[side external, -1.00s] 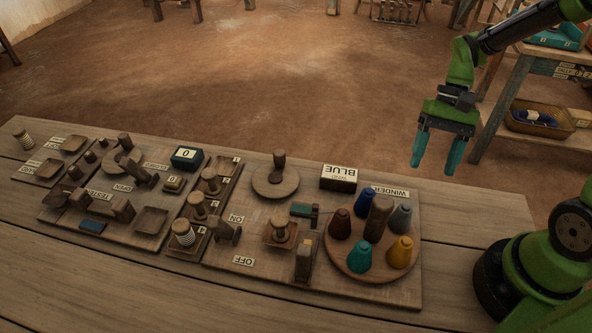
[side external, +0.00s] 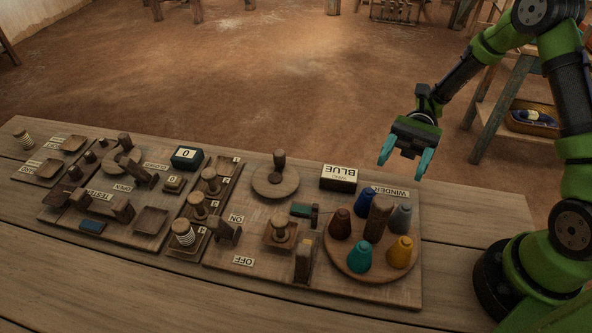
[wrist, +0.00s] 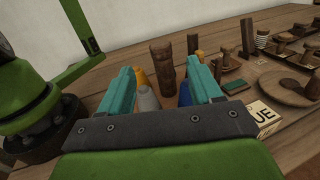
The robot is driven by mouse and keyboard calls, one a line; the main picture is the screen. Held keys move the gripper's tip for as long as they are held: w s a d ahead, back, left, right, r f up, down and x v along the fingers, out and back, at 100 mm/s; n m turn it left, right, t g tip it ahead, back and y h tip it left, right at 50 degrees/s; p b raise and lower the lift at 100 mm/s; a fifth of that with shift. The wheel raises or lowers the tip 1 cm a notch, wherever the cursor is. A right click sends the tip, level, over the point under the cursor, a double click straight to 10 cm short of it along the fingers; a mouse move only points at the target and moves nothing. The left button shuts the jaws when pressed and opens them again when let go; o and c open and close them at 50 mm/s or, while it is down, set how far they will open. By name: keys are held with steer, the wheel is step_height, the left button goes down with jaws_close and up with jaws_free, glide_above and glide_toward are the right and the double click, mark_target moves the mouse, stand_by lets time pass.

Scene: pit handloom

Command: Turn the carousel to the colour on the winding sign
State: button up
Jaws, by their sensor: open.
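The round wooden carousel (side external: 351,267) sits at the right end of the board. It carries a blue cone (side external: 367,203), a grey cone (side external: 400,218), a yellow cone (side external: 401,252), a teal cone (side external: 360,256) and a dark red cone (side external: 340,224) around a brown central post (side external: 378,218). The winding sign (side external: 339,178) behind it reads BLUE, upside down in the side view; part of it shows in the wrist view (wrist: 264,115). My gripper (side external: 404,169) is open and empty, above and behind the carousel. In the wrist view the post (wrist: 162,68) stands between the fingers.
A WINDER label (side external: 390,192) lies behind the carousel. Left of it are a wooden lever post (side external: 304,260), a spool on a tray (side external: 280,232), ON and OFF labels and a round crank disc (side external: 275,184). Bare table lies right of the board.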

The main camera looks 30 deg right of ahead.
mark_target(380, 210)
steer(key=x, duration=1.3)
jaws_close()
